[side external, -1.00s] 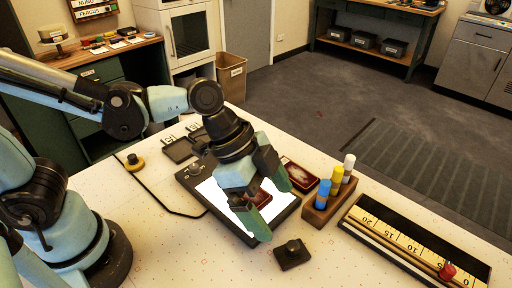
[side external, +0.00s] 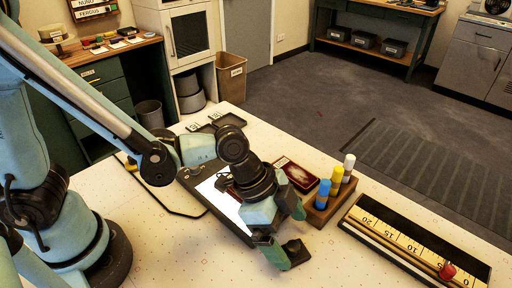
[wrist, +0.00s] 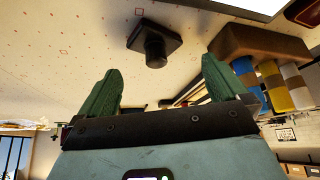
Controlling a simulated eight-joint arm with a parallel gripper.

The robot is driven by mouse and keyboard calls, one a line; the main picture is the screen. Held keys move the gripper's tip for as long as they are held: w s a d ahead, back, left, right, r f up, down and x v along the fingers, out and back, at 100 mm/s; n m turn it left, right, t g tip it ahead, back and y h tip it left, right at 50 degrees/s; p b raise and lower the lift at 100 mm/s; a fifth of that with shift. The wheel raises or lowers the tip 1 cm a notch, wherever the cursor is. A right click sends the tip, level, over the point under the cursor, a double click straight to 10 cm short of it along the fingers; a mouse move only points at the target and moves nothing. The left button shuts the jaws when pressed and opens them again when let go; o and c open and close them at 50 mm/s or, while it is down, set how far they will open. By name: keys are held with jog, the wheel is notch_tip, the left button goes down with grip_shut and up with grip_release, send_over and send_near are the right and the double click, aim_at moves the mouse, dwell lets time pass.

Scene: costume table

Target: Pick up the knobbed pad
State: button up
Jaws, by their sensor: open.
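The knobbed pad (side external: 298,254), a small dark square with a round black knob, lies on the white dotted table near its front right. In the wrist view the knobbed pad (wrist: 150,36) is ahead of and between the fingertips, knob toward the gripper. My gripper (side external: 292,240) is open and tilted, its green fingers close to the pad. One finger partly hides the pad's left side in the side view. In the wrist view nothing is between the fingers of my gripper (wrist: 162,72).
A lit panel (side external: 213,190) lies beneath and left of my gripper. A wooden block (side external: 322,210) with blue, yellow and white pegs stands close behind the right finger. A dark red case (side external: 296,173) lies behind. A long ruler tray (side external: 405,245) is at right. Bare table lies in front.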

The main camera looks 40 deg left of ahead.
aim_at(295, 244)
jog(key=shift+x, duration=1.85)
jog(key=shift+a+f, duration=0.1)
jog(key=shift+c, duration=0.3)
jog(key=c, duration=1.3)
jog(key=shift+r, duration=0.25)
jog(key=shift+c, duration=1.4)
jog(key=shift+r, duration=0.6)
notch_tip(295, 244, up, 3)
jog(key=shift+s+f, duration=0.1)
jog(key=shift+f, duration=0.1)
jog(key=s+d+r, duration=0.3)
jog(key=s+r, duration=0.3)
jog(key=s, duration=0.5)
jog(key=shift+d+r, duration=0.25)
jog(key=shift+r, duration=0.15)
